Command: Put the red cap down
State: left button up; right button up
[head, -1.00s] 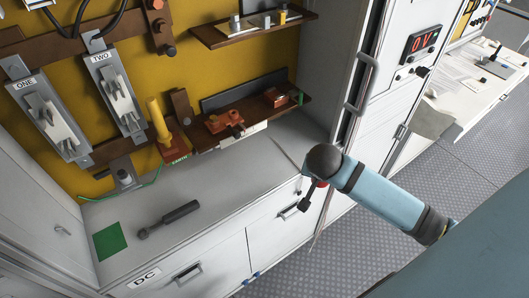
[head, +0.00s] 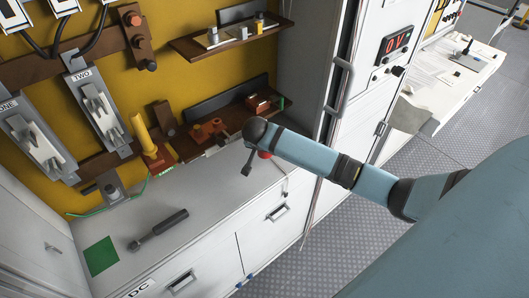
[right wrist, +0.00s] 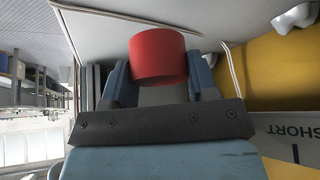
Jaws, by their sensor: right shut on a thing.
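The red cap (right wrist: 158,57) is held between the two fingers of my right gripper (right wrist: 160,82), filling the gap between them in the right wrist view. In the head view my right gripper (head: 254,164) hangs above the right part of the grey counter (head: 215,190), near its front edge. Only a small red part of the cap (head: 265,154) shows there, partly hidden by the wrist. The cap appears to be clear of the counter. My left gripper is not in view.
A dark handled tool (head: 160,228) and a green square (head: 101,256) lie on the counter's left part. A brown shelf (head: 230,125) with red-brown blocks runs along the yellow panel behind the gripper. The counter between tool and gripper is clear.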

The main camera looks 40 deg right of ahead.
aim_at(264, 160)
jog(key=shift+w+f+p, duration=0.2)
jog(key=shift+f+p, duration=0.15)
jog(key=shift+f, duration=1.65)
jog(key=shift+f, duration=0.1)
jog(key=o, duration=0.9)
